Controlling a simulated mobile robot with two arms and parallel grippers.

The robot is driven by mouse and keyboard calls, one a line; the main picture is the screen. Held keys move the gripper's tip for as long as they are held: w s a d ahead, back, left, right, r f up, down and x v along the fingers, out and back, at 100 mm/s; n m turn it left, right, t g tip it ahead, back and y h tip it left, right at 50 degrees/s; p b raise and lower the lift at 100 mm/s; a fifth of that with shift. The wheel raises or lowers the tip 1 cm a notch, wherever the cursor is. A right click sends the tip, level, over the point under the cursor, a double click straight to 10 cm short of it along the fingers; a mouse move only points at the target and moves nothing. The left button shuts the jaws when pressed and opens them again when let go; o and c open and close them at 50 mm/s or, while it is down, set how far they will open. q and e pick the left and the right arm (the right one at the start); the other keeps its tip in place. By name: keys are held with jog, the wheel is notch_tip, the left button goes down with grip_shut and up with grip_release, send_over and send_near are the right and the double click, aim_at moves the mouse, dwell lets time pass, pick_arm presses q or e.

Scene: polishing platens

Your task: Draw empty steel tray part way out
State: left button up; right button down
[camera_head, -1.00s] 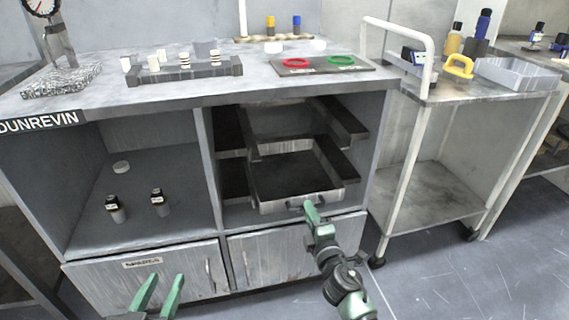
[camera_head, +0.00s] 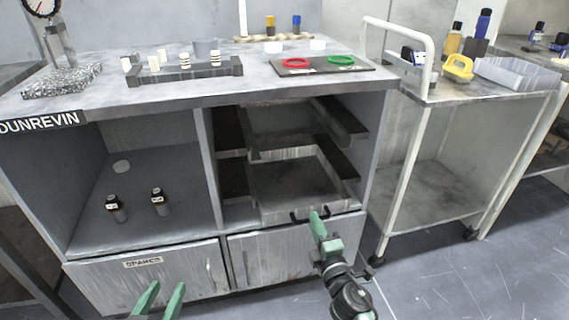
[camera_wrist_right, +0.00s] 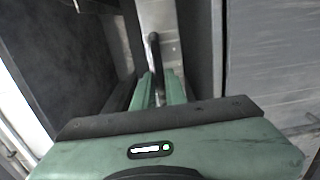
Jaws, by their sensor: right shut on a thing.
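The empty steel tray (camera_head: 292,187) sits in the lower slot of the cabinet's right bay and sticks out past the front. Its front has a dark bar handle (camera_head: 310,214). My right gripper (camera_head: 317,217) is shut on that handle; in the right wrist view the fingers (camera_wrist_right: 160,88) close around the dark bar (camera_wrist_right: 154,52) in front of the tray's steel front. My left gripper (camera_head: 160,297) is open and empty, low in front of the door marked SPARES.
Dark runners (camera_head: 340,120) hang above the tray in the same bay. Cabinet doors (camera_head: 265,262) lie below it. A trolley (camera_head: 430,170) stands to the right. Two small bottles (camera_head: 158,202) stand in the left bay. Floor to the right front is clear.

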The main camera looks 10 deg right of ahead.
jog(key=shift+s, duration=0.2)
jog(key=c, duration=1.4)
grip_release()
